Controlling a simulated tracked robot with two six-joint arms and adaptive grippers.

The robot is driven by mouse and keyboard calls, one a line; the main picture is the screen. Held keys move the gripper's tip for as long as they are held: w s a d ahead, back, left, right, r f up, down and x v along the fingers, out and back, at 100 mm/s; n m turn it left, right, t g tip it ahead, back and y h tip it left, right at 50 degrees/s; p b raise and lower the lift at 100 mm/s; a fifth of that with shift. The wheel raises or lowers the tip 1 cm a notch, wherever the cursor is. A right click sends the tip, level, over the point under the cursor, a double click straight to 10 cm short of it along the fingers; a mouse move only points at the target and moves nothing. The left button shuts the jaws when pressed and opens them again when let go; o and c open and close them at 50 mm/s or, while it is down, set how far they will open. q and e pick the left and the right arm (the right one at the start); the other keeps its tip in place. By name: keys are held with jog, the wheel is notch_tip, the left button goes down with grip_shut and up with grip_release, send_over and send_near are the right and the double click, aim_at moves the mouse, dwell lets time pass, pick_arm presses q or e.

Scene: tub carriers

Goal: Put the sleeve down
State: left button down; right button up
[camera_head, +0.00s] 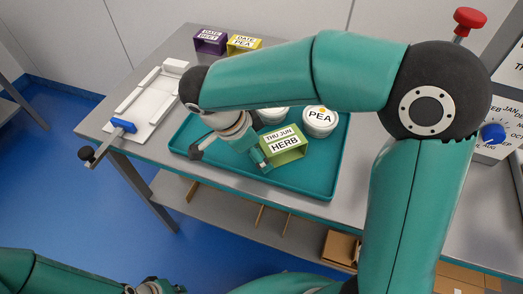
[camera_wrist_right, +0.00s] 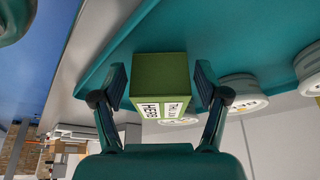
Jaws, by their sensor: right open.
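The green sleeve (camera_head: 286,147), labelled THU JUN HERB, is on the teal tray (camera_head: 215,171), in front of the white tubs. It also shows in the right wrist view (camera_wrist_right: 160,72), upside down, between the two fingers of my right gripper (camera_wrist_right: 160,88). The fingers are spread, with small gaps visible on both sides of the sleeve. In the head view my right gripper (camera_head: 260,157) is at the sleeve's left end, its far finger hidden. My left gripper (camera_head: 157,287) is cut off at the bottom edge, and its jaws cannot be made out.
A white tub labelled PEA (camera_head: 320,119) and another tub (camera_head: 273,115) stand behind the sleeve. Purple (camera_head: 209,42) and yellow (camera_head: 243,43) sleeves stand at the back. A white fixture with a blue clamp (camera_head: 124,125) is at left. The tray's front is clear.

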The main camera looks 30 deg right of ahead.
jog(key=v, duration=1)
jog(key=shift+r+p, duration=0.3)
jog(key=shift+p, duration=0.15)
jog(key=shift+a, duration=0.1)
